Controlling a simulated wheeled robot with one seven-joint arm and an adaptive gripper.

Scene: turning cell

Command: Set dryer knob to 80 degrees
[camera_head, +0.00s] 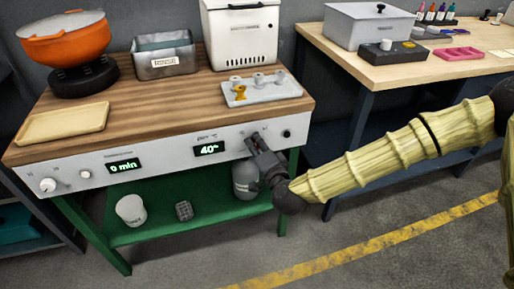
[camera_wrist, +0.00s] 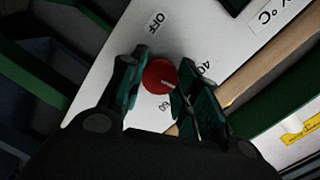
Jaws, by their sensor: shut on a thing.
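The dryer knob is a red round knob (camera_wrist: 157,75) with a pale pointer line on the white front panel. In the wrist view, printed labels OFF, 40 and one that looks like 60 surround it; the pointer line seems turned toward the 40 side. My gripper (camera_wrist: 161,82) has its dark green fingers on either side of the knob and is shut on it. In the head view my gripper (camera_head: 256,148) reaches the right part of the panel and mostly hides the knob. The green temperature display (camera_head: 209,150) reads 40°.
The panel (camera_head: 160,168) also has a "0 min" display (camera_head: 123,166), a white knob (camera_head: 47,185) at left and a black button (camera_head: 287,133) at right. A grey tray (camera_head: 285,92) with small parts stands above. A grey bottle (camera_head: 243,181) stands on the green shelf below, near my gripper.

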